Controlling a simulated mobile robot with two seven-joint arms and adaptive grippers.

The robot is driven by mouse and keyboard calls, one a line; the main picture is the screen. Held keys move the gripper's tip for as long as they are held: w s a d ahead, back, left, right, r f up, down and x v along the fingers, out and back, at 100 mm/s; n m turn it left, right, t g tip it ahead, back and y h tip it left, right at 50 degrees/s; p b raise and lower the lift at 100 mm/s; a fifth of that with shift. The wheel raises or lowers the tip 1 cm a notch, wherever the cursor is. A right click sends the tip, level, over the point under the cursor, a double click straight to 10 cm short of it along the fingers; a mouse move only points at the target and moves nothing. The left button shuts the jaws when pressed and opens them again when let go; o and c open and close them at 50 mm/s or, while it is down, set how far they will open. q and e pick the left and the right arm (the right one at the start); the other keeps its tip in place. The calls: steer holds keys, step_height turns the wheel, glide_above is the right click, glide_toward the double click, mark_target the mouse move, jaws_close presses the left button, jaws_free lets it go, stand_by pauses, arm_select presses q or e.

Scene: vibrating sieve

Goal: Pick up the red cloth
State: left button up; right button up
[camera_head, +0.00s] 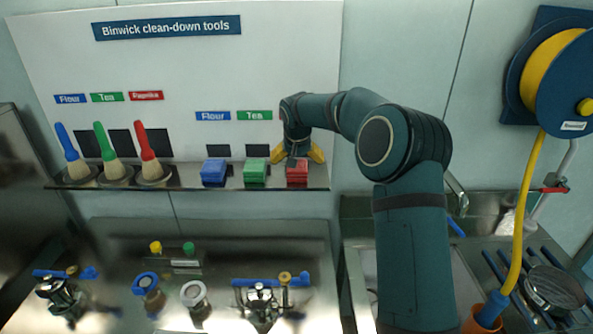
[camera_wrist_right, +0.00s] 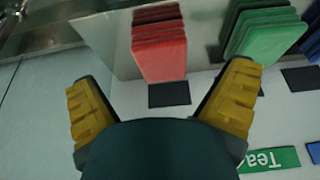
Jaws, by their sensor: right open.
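The red cloth (camera_head: 297,172) is a folded stack at the right end of the shelf, under the tool board. In the right wrist view the red cloth (camera_wrist_right: 160,50) lies ahead, between the lines of the two yellow fingers. I cannot tell from these views whether a finger touches the cloth. My left gripper does not show.
A green cloth (camera_head: 255,171) and a blue cloth (camera_head: 214,171) sit left of the red one on the shelf (camera_head: 190,184). Brushes with blue, green and red (camera_head: 148,146) handles stand further left. Valves are below, and a hose reel (camera_head: 550,75) hangs at right.

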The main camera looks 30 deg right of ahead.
mark_target(297, 168)
steer(key=shift+w+p+x, duration=0.15)
steer(key=shift+p+x, duration=0.1)
steer(key=shift+x, duration=1.3)
steer(key=shift+w+p+x, duration=0.1)
steer(key=shift+p+x, duration=0.15)
steer(key=shift+x, duration=1.25)
steer(key=shift+d+r, duration=0.15)
steer(key=c, duration=1.2)
